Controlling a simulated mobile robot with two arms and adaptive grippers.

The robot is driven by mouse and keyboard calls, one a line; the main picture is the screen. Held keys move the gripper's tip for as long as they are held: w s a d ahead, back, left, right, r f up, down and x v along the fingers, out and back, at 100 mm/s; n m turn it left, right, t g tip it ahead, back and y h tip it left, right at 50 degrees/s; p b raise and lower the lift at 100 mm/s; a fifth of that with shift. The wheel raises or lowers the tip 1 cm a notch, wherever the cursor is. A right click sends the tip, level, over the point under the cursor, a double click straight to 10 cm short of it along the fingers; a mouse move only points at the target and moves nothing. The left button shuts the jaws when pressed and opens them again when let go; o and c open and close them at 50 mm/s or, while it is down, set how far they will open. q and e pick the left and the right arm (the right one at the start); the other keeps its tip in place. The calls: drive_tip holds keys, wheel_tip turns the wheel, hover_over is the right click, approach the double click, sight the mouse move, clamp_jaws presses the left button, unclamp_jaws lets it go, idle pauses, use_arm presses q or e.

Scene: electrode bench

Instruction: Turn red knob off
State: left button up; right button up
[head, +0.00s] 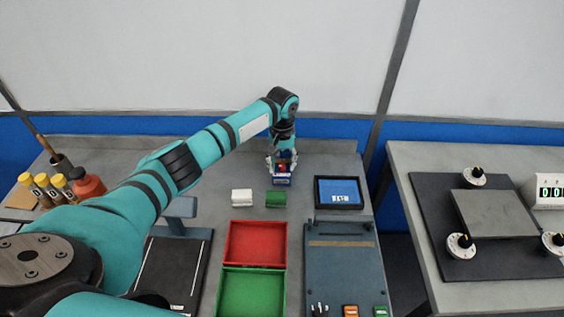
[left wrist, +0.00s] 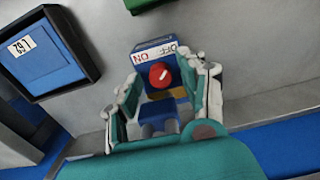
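The red knob (left wrist: 159,75) sits on a blue switch box (left wrist: 152,44) with upside-down lettering along its edge, seemingly ON at left and OFF at right. A short white mark on the knob slants toward the upper right; which end is the pointer I cannot tell. In the head view the box (head: 282,181) stands at the back of the bench, its knob partly hidden by my gripper. My left gripper (left wrist: 160,80) is open, one finger on each side of the knob, with gaps visible. It is above the box in the head view (head: 282,160). My right gripper is not in view.
A framed blue display (head: 339,192) stands right of the box. A white block (head: 242,197) and a green block (head: 276,199) lie in front, then red (head: 284,245) and green (head: 284,292) trays. Bottles (head: 88,184) stand far left. The back wall is close behind.

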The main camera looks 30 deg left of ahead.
sight(282, 165)
use_arm(q)
wheel_tip(282, 165, up, 12)
idle(0.7)
idle(0.4)
